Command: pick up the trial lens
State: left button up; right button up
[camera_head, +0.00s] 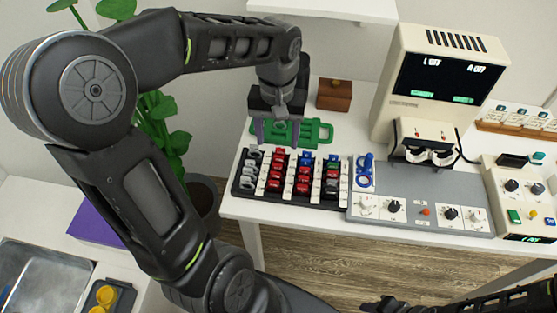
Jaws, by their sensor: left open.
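A black rack (290,201) on the white table holds several small trial lenses in rows, with red, blue, black and pale rims or tabs. A red one (275,184) stands in a middle row. I cannot tell which lens the task means.
A blue stand-like object (366,170) is right of the rack, by a grey control panel (425,190) with knobs. A cream machine (443,85) with a screen and a lens viewer stands behind. A brown box (335,95) is at the back. A plant and sink are at left.

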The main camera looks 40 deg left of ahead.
aim_at(279, 157)
pick_arm(q)
jog(key=shift+s+d+r, duration=0.1)
jog(key=shift+f, duration=1.35)
jog(key=shift+f, duration=0.1)
jog(key=f, duration=0.5)
jog(key=shift+d+p, duration=0.2)
jog(key=shift+p, duration=0.15)
jog(key=shift+c, duration=0.4)
grip_shut()
